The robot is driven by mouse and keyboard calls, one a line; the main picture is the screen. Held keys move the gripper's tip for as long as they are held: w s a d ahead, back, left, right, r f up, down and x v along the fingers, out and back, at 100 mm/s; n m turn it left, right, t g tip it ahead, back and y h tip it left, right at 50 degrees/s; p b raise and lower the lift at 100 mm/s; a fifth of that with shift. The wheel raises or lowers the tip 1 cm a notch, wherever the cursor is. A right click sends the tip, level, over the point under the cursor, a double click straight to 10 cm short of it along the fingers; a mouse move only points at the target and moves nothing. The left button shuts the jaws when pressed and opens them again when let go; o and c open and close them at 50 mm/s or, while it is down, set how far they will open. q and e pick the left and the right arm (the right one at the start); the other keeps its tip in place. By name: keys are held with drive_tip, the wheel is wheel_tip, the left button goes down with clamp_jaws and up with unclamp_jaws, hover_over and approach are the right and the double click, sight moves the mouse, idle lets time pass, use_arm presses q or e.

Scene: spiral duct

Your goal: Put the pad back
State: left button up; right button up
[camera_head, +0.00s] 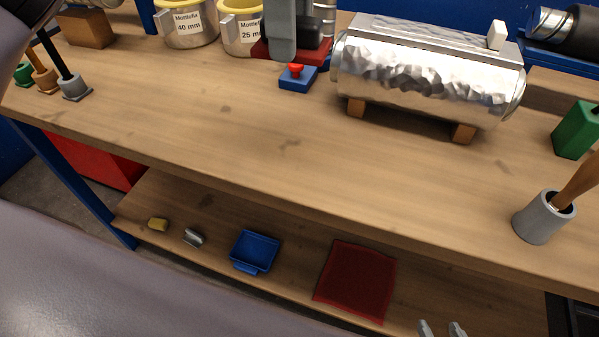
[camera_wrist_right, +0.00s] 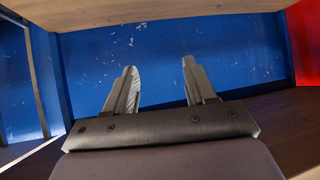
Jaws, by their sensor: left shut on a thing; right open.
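A flat dark red pad (camera_head: 357,282) lies on the lower shelf (camera_head: 298,261), right of the blue tray. My right gripper's two fingertips (camera_head: 441,329) show at the bottom edge of the head view, to the right of the pad and apart from it. In the right wrist view my right gripper (camera_wrist_right: 160,85) is open with nothing between its fingers. The pad does not show in the wrist view. Grey parts of my own body fill the lower left and upper left corners of the head view; my left gripper's fingers are not seen.
The blue tray (camera_head: 255,250), a metal piece (camera_head: 194,237) and a yellow block (camera_head: 158,224) lie on the lower shelf. The tabletop (camera_head: 240,125) overhangs it. A silver duct (camera_head: 430,75) rests on wooden blocks above. A blue panel (camera_wrist_right: 240,50) faces the right gripper.

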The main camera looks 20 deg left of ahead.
use_arm(q)
drive_tip(key=r+n, duration=0.1)
drive_tip(key=s+d+r+n+b, duration=0.1)
drive_tip(key=n, duration=0.1)
drive_tip(key=shift+s+d+r+n, duration=0.15)
drive_tip(key=shift+s+d+n, duration=0.05)
drive_tip(key=shift+s+n, duration=0.1)
drive_tip(key=b, duration=0.3)
hover_over(300, 163)
wheel_tip(300, 163, down, 14)
drive_tip(key=shift+a+f, duration=0.1)
drive_tip(key=shift+f, duration=0.05)
drive_tip(key=shift+f+b, duration=0.35)
drive_tip(key=shift+f, duration=2.35)
drive_tip(key=shift+f, duration=0.15)
drive_tip(key=o, duration=0.9)
